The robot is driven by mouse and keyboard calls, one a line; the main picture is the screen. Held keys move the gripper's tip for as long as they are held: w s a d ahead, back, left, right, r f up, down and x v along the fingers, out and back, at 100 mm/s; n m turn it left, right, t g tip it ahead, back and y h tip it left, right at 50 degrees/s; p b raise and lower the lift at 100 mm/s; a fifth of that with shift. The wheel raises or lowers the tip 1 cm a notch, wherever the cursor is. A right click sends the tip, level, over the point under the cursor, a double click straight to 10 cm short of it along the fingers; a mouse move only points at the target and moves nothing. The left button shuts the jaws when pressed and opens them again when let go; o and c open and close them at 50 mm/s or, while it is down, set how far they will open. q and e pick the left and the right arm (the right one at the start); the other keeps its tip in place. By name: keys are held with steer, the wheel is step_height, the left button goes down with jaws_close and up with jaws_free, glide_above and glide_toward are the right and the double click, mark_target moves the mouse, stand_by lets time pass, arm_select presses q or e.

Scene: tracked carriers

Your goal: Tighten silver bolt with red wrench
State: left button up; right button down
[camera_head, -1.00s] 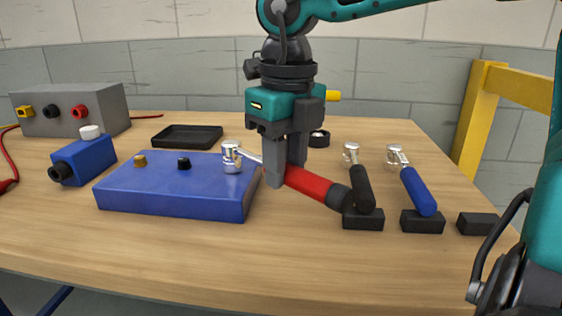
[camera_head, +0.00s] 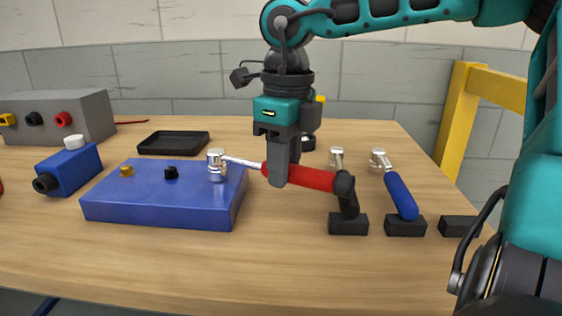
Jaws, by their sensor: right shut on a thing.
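My right gripper (camera_head: 284,172) is shut on the red wrench (camera_head: 314,179) near the shaft end of its red handle. The wrench's silver head (camera_head: 216,165) is at the right part of the blue block's (camera_head: 160,195) top. The silver bolt cannot be told apart from the head there. A gold bolt (camera_head: 127,171) and a black bolt (camera_head: 171,172) stand on the block to the left. The handle points right, its dark end in front of the black-handled wrench. My left gripper is not in view.
A black-handled wrench (camera_head: 349,206) and a blue-handled wrench (camera_head: 401,196) rest by black blocks at right. A black tray (camera_head: 174,143) lies behind the blue block; a blue box (camera_head: 73,168) and a grey box (camera_head: 88,117) stand left. The table's front is clear.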

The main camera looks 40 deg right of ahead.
stand_by(0.3)
steer(key=shift+a+b, duration=0.25)
steer(key=shift+b, duration=0.1)
steer(key=shift+s+a+m, duration=0.1)
steer(key=shift+a+m, duration=0.1)
steer(key=shift+m, duration=0.2)
steer(key=shift+d+r, duration=0.1)
steer(key=shift+d, duration=0.05)
steer(key=shift+d+n, duration=0.2)
steer(key=shift+n, duration=0.1)
steer(key=shift+r+p, duration=1.6)
steer(key=shift+r, duration=0.2)
